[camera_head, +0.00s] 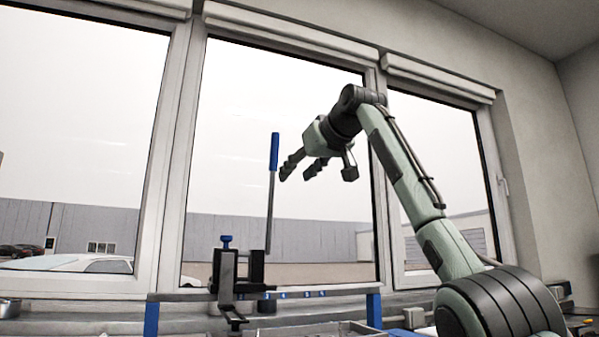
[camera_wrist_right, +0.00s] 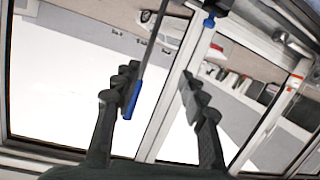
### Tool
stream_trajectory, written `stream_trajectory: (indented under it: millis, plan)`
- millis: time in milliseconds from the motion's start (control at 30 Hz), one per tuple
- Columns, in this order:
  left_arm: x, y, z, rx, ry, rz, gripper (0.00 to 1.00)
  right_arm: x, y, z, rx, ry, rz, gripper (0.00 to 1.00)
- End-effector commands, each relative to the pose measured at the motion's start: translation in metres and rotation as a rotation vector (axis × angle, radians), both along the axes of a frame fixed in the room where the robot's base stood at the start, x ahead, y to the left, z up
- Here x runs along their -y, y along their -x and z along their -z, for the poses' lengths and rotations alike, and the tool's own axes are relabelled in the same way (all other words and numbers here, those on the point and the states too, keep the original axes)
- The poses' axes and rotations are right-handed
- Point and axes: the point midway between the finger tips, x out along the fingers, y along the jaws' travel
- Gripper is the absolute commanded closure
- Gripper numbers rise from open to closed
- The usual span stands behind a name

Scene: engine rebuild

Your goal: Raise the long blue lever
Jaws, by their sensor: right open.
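The long lever stands nearly upright in the head view, with a blue handle (camera_head: 274,152) on top of a thin grey rod (camera_head: 270,215). Its foot is at a black fixture (camera_head: 238,270). My right gripper (camera_head: 303,168) is open and empty, just right of the handle. In the right wrist view my right gripper (camera_wrist_right: 158,80) has its fingers apart. The blue handle (camera_wrist_right: 134,97) shows there beside the left finger, on its inner side; I cannot tell whether they touch. My left gripper is not in view.
A blue knob (camera_head: 226,240) tops the black fixture. A rail with blue legs (camera_head: 373,310) runs along the front. Large windows stand behind, with a wide frame post (camera_head: 180,150). The space around the upper lever is clear except for my right arm.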

Motion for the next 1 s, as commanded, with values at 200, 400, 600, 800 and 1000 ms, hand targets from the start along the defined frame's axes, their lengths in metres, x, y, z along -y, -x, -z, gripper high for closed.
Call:
stream_trajectory:
  millis: [200,400,600,800,1000]
  plan:
    - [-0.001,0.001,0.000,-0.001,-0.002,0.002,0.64,0.007,0.015,-0.006,0.005,-0.001,0.000,0.57]
    - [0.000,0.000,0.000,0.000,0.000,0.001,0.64,0.022,0.052,-0.015,0.006,0.000,0.001,0.57]
    - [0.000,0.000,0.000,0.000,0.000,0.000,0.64,0.037,0.087,-0.024,0.004,-0.001,0.000,0.57]
    - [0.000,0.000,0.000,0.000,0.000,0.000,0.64,0.044,0.105,-0.027,0.000,0.000,0.000,0.57]
    - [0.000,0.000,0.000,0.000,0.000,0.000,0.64,0.045,0.108,-0.028,-0.001,0.000,0.000,0.57]
